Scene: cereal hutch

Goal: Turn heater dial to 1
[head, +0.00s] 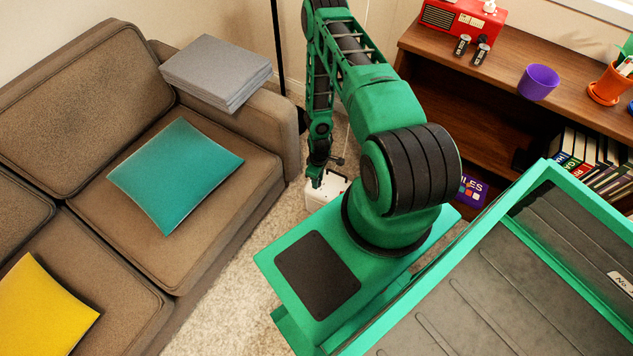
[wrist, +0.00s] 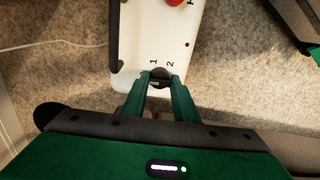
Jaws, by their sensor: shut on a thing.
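The heater is a white box standing on the carpet. In the head view the heater (head: 335,187) is between the sofa and the shelf, partly hidden behind my arm. In the wrist view the white heater top (wrist: 180,40) shows a red part (wrist: 174,2) at the top edge and the marks 1 and 2 beside the dial. The dark dial (wrist: 160,73) is between my fingertips, and my gripper (wrist: 160,81) is shut on it. My gripper (head: 316,180) also shows in the head view, pointing down at the heater. Which mark the dial points to cannot be told.
A brown sofa (head: 190,235) with a teal cushion (head: 175,174) stands left of the heater. A wooden shelf (head: 500,62) with books and a purple cup (head: 538,82) stands on the right. A black pole (head: 278,50) rises behind the heater. A white cord (wrist: 50,45) lies on the carpet.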

